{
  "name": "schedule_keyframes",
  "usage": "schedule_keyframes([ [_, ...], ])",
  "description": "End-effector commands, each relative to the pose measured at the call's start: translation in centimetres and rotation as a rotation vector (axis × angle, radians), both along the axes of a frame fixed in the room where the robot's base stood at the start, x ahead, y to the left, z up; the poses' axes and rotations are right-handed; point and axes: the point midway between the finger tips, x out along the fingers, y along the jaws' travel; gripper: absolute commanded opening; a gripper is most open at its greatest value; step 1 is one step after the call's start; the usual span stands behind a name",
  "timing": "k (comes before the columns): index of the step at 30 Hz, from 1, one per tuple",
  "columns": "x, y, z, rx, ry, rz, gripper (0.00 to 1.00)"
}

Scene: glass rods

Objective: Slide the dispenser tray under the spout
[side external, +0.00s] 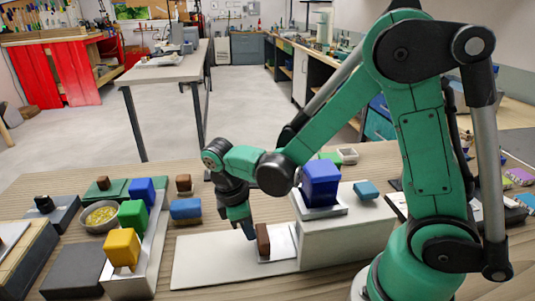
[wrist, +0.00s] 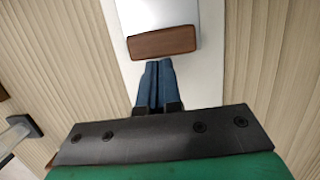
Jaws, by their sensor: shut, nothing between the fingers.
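The tray (side external: 277,243) is a flat silver plate with an upright brown block (side external: 263,241) at its left end. It lies on a long white board (side external: 205,262), beside a white box (side external: 340,235). The tray (wrist: 172,12) and brown block (wrist: 164,42) also show in the wrist view. A blue hopper-like block (side external: 320,182) stands on a silver plate on top of the box. No spout opening is clearly visible. My gripper (side external: 248,232) is shut and empty, low over the board, just left of the brown block. Its fingertips (wrist: 158,64) look very near the block; I cannot tell if they touch.
Left of the board, yellow (side external: 122,248), green (side external: 133,215) and blue (side external: 142,191) blocks stand on silver supports. A bowl of yellow bits (side external: 101,215) and a blue block (side external: 185,208) are nearby. The board's left part is clear.

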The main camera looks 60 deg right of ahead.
Motion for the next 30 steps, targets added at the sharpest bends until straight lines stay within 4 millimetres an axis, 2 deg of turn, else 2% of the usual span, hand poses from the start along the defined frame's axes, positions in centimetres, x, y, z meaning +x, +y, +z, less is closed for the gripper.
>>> schedule_keyframes([
  [11,0.0,0.0,0.0,-0.012,0.012,-0.007,0.0],
  [18,3.0,3.0,0.0,-0.004,0.003,0.002,0.0],
  [30,4.1,4.1,7.1,-0.002,0.001,-0.001,0.0],
])
